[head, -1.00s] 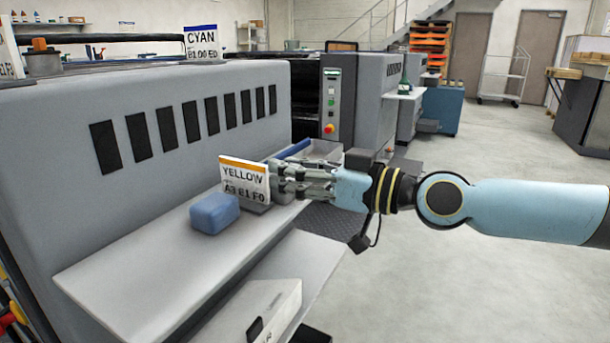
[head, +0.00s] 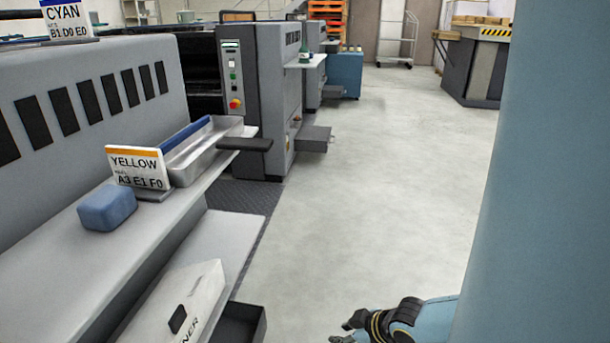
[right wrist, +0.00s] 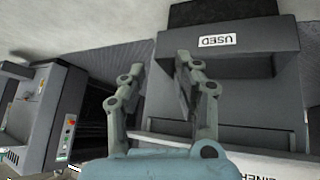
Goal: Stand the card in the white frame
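The YELLOW card (head: 137,165), white with an orange top stripe, stands nearly upright in a low grey stand (head: 153,195) on the grey ledge. I cannot make out a separate white frame around it. The CYAN card (head: 66,17) stands on the machine top at upper left. My right gripper (head: 346,325) is low at the bottom of the head view, well away from the YELLOW card. In the right wrist view my right gripper (right wrist: 158,62) has its fingers apart with nothing between them. My left gripper is not in view.
A blue block (head: 107,208) sits just in front of the YELLOW card. A metal tray (head: 205,150) lies behind it on the ledge. Below are a white box (head: 178,308) and a dark bin (head: 240,324). The wrist view shows a USED label (right wrist: 217,41). Floor at right is clear.

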